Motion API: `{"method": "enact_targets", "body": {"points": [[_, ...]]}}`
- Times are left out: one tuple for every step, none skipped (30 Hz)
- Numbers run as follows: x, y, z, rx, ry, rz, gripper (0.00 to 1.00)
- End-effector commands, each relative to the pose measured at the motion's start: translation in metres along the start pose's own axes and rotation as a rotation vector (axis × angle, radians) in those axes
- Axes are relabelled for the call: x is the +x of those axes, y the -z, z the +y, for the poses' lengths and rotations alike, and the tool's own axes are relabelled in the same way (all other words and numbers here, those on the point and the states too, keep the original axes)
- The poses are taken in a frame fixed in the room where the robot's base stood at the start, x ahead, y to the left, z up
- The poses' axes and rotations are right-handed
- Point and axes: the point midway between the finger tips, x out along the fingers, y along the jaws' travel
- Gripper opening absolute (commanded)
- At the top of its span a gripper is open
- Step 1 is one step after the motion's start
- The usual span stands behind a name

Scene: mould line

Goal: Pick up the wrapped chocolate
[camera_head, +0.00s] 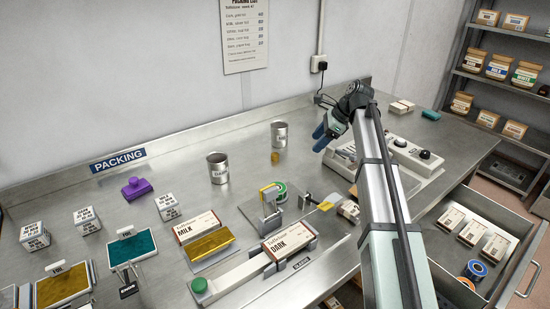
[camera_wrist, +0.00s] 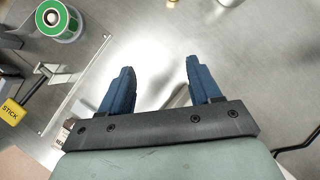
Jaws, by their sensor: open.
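A small gold piece (camera_head: 275,158), which looks like the wrapped chocolate, stands on the steel bench in the head view, just in front of a metal can (camera_head: 279,136). It is too small to make out its wrapping. My gripper (camera_head: 322,138) is to its right and above the bench, apart from it. In the wrist view my gripper (camera_wrist: 159,64) has its two blue fingers spread, with only bare steel between the tips. A gold bit at the top edge of that view (camera_wrist: 172,3) may be the same piece; most of it is cut off.
A tape dispenser with a green roll (camera_head: 280,190) stands left of my gripper; the roll also shows in the wrist view (camera_wrist: 58,20). Cartons marked Milk (camera_head: 198,227) and Dark (camera_head: 288,240) lie in front. A scale-like unit (camera_head: 405,155) is at right, above an open drawer (camera_head: 525,235).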

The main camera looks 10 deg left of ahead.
Motion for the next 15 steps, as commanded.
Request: {"method": "enact_targets", "body": {"points": [[0.005, -0.017, -0.011, 0.056, 0.003, 0.026, 0.63], [0.009, -0.026, -0.014, 0.094, 0.006, 0.043, 0.63], [0.012, -0.036, -0.019, 0.145, 0.013, 0.064, 0.63], [0.014, -0.044, -0.021, 0.179, 0.019, 0.078, 0.63], [0.016, -0.050, -0.024, 0.214, 0.026, 0.091, 0.63], [0.019, -0.059, -0.028, 0.254, 0.035, 0.106, 0.63], [0.021, -0.065, -0.030, 0.282, 0.042, 0.116, 0.63], [0.022, -0.070, -0.032, 0.308, 0.048, 0.125, 0.63], [0.025, -0.076, -0.034, 0.336, 0.056, 0.135, 0.63], [0.025, -0.080, -0.035, 0.356, 0.061, 0.141, 0.63], [0.026, -0.083, -0.036, 0.372, 0.066, 0.147, 0.63], [0.028, -0.087, -0.037, 0.390, 0.071, 0.153, 0.63], [0.028, -0.089, -0.037, 0.400, 0.074, 0.156, 0.63], [0.029, -0.090, -0.038, 0.408, 0.076, 0.158, 0.63], [0.031, -0.091, -0.038, 0.416, 0.078, 0.160, 0.63]]}}
